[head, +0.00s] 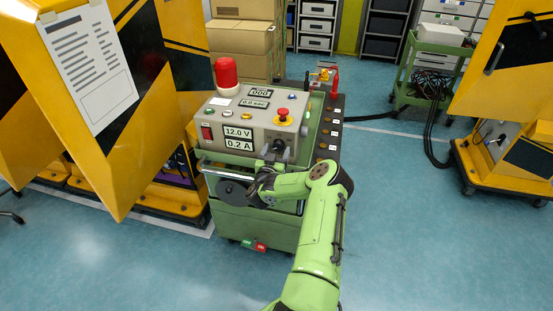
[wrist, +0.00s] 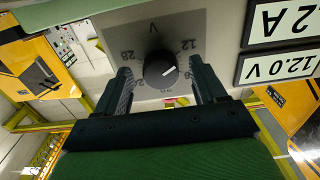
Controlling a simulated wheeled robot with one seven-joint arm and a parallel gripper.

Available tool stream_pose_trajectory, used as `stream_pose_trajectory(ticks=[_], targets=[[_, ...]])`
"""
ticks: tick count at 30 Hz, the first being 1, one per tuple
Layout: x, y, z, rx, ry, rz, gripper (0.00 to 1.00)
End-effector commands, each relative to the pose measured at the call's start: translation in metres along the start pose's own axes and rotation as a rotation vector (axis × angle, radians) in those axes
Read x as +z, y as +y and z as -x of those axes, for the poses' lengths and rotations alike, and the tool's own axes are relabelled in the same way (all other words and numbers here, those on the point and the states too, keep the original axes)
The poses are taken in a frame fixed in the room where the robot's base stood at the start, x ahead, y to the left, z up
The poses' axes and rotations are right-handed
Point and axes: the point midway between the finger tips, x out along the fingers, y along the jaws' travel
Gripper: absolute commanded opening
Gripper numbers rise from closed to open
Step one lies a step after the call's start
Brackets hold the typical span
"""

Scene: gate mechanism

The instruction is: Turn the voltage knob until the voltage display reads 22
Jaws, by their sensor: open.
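The voltage knob (wrist: 160,69) is a round black knob with a white pointer line. In the wrist view, which looks upside down, it sits on a grey plate marked V with a printed number scale, partly hidden by my gripper. My gripper (wrist: 160,88) is open, with one dark finger on each side of the knob. I cannot tell whether the fingers touch it. The voltage display (head: 238,133) reads 12.0 V on the front of the grey control box; it also shows inverted in the wrist view (wrist: 280,67). In the head view my gripper (head: 272,158) is at the box's front right.
A current display (head: 239,143) reads 0.2 A below the voltage display. A red emergency button (head: 283,114) and a red beacon (head: 226,74) stand on top of the box. A horizontal metal handle (head: 228,174) is below.

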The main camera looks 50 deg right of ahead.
Motion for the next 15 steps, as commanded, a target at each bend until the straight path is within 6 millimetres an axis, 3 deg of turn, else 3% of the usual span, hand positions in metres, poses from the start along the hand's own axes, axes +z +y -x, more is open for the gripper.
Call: stream_pose_trajectory(ticks=[9,15], targets=[[-0.0021,-0.0002,-0.0042,-0.001,0.0,0.0,0.69],[-0.0018,-0.0003,-0.004,-0.001,0.0,0.0,0.38]])
